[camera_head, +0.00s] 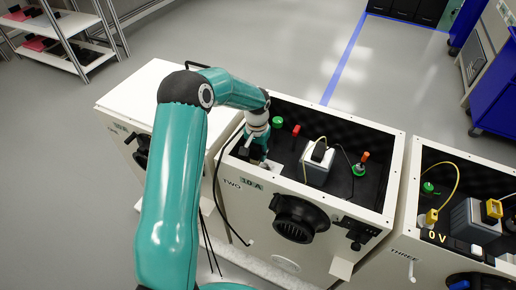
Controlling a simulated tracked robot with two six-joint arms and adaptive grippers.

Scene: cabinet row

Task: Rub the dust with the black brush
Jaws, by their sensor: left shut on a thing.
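My left arm comes in from the lower left and bends over the open cabinet labelled TWO. My left gripper (257,151) is down inside the left end of this cabinet (292,200), close to its left wall. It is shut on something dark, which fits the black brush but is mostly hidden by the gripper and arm. A small pale patch (272,167) lies on the dark floor just right of and below the gripper; I cannot tell whether it is dust. My right gripper is not in view.
Inside cabinet TWO are a green knob (277,121), a red piece (296,130), a grey box (318,162) with cables, and an orange-and-green piece (362,164). A closed white cabinet (150,90) adjoins on the left. Cabinet THREE (407,235) stands open on the right.

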